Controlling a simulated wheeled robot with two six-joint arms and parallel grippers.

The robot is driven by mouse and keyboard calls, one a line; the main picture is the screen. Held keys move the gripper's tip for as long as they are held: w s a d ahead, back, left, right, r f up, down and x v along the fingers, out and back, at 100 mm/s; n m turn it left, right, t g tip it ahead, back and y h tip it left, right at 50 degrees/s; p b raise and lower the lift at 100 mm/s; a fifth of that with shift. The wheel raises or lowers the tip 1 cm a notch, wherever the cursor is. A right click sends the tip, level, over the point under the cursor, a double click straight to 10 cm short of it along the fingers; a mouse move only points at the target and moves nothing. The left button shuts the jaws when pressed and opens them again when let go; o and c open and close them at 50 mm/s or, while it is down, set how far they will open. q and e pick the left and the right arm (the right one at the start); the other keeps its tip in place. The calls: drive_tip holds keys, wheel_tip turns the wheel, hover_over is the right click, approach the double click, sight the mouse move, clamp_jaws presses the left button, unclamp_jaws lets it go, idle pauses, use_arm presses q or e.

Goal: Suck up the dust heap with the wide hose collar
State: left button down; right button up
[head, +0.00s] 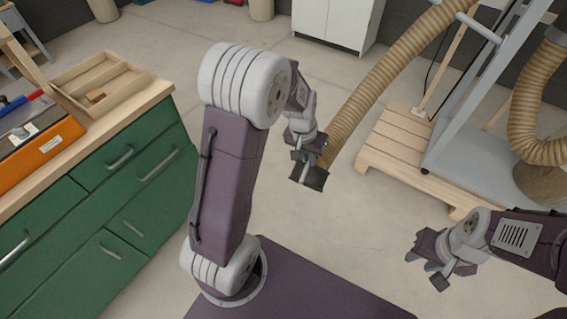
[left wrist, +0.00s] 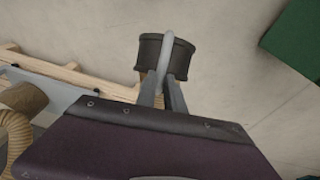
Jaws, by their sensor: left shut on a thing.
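The wide hose collar (head: 315,180) is a dark grey, short, wide mouth at the end of a ribbed tan hose (head: 375,85). My left gripper (head: 304,158) is shut on it and holds it above the concrete floor. In the left wrist view the collar (left wrist: 149,54) sits at the fingertips of my left gripper (left wrist: 164,84), with a light grey curved bar across it. My right gripper (head: 428,270) is open and empty at the lower right. I cannot make out the dust heap in either view.
A green drawer cabinet (head: 130,200) with a wooden top stands at left, bearing an orange box (head: 38,150) and a wooden tray (head: 115,88). The floor between is clear.

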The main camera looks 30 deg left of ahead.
use_arm(q)
drive_tip(key=w+d+p+v, duration=0.1)
drive_tip(key=w+p+v, duration=0.1)
drive_tip(key=p+v, duration=0.7)
drive_tip(key=shift+r+p, duration=0.3)
drive_tip(key=shift+r, duration=0.4)
drive_tip(key=shift+a, duration=0.15)
